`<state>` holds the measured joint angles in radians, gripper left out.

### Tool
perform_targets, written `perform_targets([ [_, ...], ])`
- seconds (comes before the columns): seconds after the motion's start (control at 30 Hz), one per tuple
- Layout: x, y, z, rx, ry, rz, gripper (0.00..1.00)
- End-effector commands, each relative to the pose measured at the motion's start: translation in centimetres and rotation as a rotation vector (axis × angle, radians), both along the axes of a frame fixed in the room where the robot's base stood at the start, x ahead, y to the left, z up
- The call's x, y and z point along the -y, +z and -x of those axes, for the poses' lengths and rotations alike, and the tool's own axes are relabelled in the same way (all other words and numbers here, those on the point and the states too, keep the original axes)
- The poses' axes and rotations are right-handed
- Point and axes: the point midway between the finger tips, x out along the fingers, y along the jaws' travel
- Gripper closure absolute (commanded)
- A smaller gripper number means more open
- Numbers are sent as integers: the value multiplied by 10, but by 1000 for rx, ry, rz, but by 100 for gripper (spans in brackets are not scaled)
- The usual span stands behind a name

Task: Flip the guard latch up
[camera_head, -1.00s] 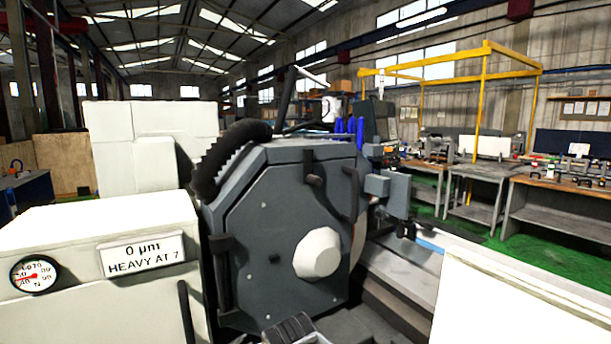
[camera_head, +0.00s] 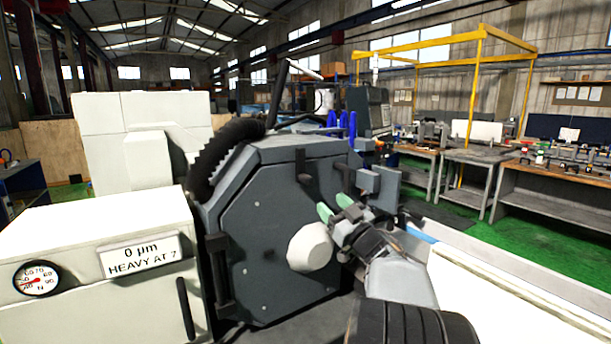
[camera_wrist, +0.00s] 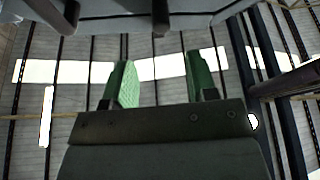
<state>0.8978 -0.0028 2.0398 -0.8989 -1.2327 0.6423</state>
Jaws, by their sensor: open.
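The grinder's guard (camera_head: 262,215) is a dark grey eight-sided housing with a pale round knob on its face. A short dark lever (camera_head: 303,167) sticks out near the top of that face, and a longer dark bar (camera_head: 345,178) is at its right edge; I cannot tell which one is the guard latch. My gripper (camera_head: 334,206) is in front of the guard's right side, below both, with its green fingers apart and nothing between them. In the wrist view my gripper (camera_wrist: 161,78) is open, pointing up toward a grey edge with dark pegs (camera_wrist: 160,16).
A cream cabinet with a dial and a "0 µm HEAVY AT 7" label (camera_head: 140,256) stands left of the guard. Workbenches (camera_head: 545,185) stand farther right.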

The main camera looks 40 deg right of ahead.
Motion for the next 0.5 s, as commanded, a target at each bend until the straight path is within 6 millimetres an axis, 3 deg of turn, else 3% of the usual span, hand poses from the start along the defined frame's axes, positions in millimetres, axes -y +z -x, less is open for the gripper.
perform_targets([
  [0.5,-3,38,-88,0,3,-1,47],
])
